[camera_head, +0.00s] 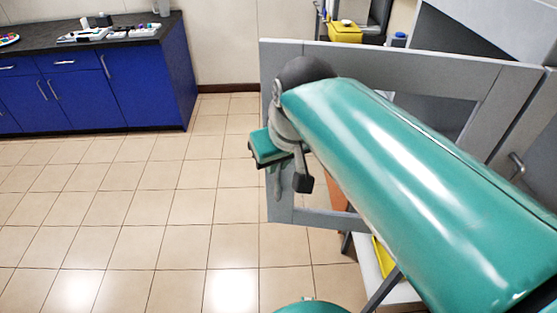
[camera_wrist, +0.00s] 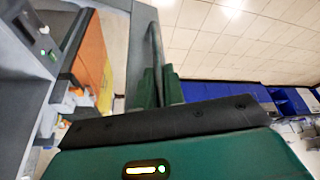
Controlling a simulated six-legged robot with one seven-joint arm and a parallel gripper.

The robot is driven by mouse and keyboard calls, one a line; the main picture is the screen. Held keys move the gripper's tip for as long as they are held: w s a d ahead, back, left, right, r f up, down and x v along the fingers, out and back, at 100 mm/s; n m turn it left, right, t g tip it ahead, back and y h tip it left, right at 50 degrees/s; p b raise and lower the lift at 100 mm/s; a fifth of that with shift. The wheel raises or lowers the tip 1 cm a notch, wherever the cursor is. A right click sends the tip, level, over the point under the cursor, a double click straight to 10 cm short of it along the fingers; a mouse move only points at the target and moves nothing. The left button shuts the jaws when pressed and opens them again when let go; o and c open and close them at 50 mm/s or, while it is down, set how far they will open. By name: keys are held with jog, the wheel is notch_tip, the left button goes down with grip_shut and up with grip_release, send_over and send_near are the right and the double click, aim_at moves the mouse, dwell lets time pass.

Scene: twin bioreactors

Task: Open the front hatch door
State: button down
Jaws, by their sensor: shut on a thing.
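The front hatch door (camera_head: 277,205) is a grey frame around a see-through middle, standing to the right of the open floor in the head view. In the wrist view the door (camera_wrist: 141,45) shows nearly edge-on, swung out from the grey cabinet on the left. Its handle is a grey vertical bar (camera_wrist: 154,45) on the outer face. My gripper (camera_wrist: 160,86) is shut on this handle, with a green finger on each side. In the head view my gripper (camera_head: 283,165) is at the door's left edge, and my arm hides much of the door.
A blue cabinet (camera_head: 145,85) with a dark worktop stands at the back left. The tiled floor (camera_head: 150,220) left of the door is clear. Another grey bar handle (camera_head: 516,163) shows at the far right. An orange panel (camera_wrist: 92,50) lies inside the cabinet opening.

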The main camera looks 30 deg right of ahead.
dwell(0.3)
jog(key=c, duration=1.5)
grip_release()
jog(key=v, duration=1.4)
jog(key=shift+w, duration=0.1)
jog(key=shift+f, duration=0.1)
